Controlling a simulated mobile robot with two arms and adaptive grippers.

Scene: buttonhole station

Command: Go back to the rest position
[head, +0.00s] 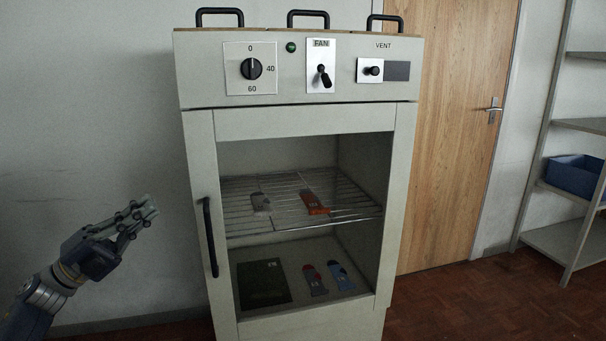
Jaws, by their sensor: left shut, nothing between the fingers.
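My left gripper (143,211) is at the left of the head view, in front of the pale wall. It is shut and holds nothing. It is apart from the cabinet, to the left of the cabinet's door handle (210,238). My right gripper is not in view. The grey cabinet (199,150) stands in the middle, with a glass-fronted door that looks shut. Its panel has a dial (251,68), a green lamp (291,47), a FAN switch (322,77) and a VENT slider knob (373,70).
Inside, a wire rack (345,208) bears a grey item (260,202) and an orange-red item (314,203). Below lie a dark plate (263,284), a red item (314,279) and a blue item (341,276). A wooden door (450,130) and shelves with a blue bin (575,175) stand right.

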